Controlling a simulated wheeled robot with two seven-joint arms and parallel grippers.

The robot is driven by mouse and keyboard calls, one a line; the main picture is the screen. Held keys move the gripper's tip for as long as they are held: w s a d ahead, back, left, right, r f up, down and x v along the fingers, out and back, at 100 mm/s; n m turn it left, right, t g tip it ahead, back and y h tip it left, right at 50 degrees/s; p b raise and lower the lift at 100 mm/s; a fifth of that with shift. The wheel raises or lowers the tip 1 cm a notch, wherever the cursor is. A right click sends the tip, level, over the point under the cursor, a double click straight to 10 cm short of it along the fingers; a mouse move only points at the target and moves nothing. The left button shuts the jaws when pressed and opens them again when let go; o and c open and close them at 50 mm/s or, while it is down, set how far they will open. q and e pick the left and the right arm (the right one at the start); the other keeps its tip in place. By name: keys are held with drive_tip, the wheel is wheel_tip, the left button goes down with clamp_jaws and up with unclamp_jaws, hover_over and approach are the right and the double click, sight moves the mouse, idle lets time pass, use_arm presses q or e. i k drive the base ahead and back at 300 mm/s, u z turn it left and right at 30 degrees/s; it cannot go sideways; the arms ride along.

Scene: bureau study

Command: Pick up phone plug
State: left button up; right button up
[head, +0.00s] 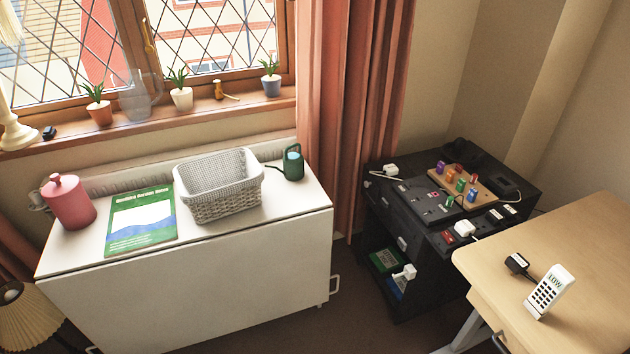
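A white handset phone (549,291) with dark keys stands on the light wooden desk (590,250) at the right, with "LOW" on its display. A small black plug-like piece (517,264) lies beside it on the desk. Several white plugs are around the black unit: one at its back left (389,170), one on its front top (465,229) and one lower at its front (405,272). I cannot tell from the picture which of these is the phone plug. Neither of my grippers is in view.
A coloured-peg board (462,186) rests on the black unit (415,190). At left, a white cabinet (200,280) carries a pink jar (68,203), green magazine (141,222), basket (218,186) and watering can (291,163). Dark floor shows between cabinet and desk.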

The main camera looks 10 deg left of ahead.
sight(391, 171)
drive_tip(key=u, duration=0.6)
drive_tip(key=k, duration=0.8)
drive_tip(key=z, duration=0.2)
drive_tip(key=i, duration=0.85)
drive_tip(key=z, duration=0.7)
drive_tip(key=i, duration=1.05)
drive_tip(key=u, duration=0.8)
drive_tip(key=i, duration=0.5)
drive_tip(key=u, duration=0.45)
